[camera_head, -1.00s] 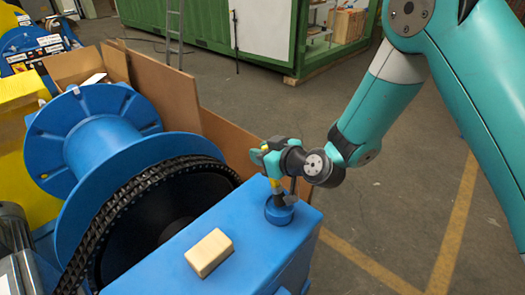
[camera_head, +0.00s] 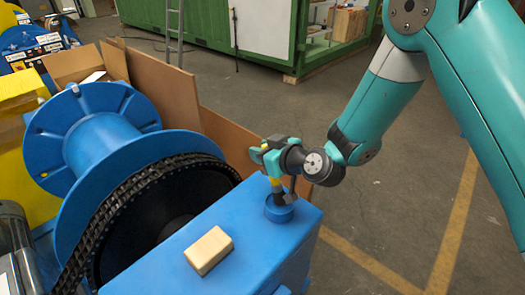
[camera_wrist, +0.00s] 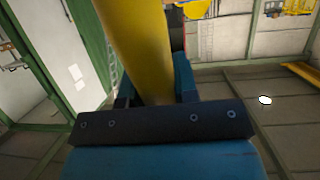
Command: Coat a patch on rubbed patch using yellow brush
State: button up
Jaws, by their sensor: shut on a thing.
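My gripper (camera_head: 270,158) is shut on the yellow brush (camera_head: 275,184), held upright with its handle between the jaws. In the wrist view the thick yellow handle (camera_wrist: 137,45) runs up between my two fingers. The brush's dark lower end is at the round blue cup (camera_head: 280,211) on the far end of the blue housing (camera_head: 255,240). I cannot tell how deep the bristles sit in the cup. I cannot make out a rubbed patch; the housing top looks evenly blue.
A tan block (camera_head: 209,250) lies on the housing top, nearer me. To the left are a large black chain (camera_head: 108,205) on its wheel and a blue spool (camera_head: 95,140). Brown cardboard panels (camera_head: 165,95) stand behind. Floor to the right is open.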

jog(key=shift+f+b, duration=0.4)
jog(key=shift+b, duration=0.25)
dwell(1.8)
jog(key=shift+r+p, duration=2.2)
jog(key=shift+r, duration=1.4)
jog(key=shift+d+f, duration=0.1)
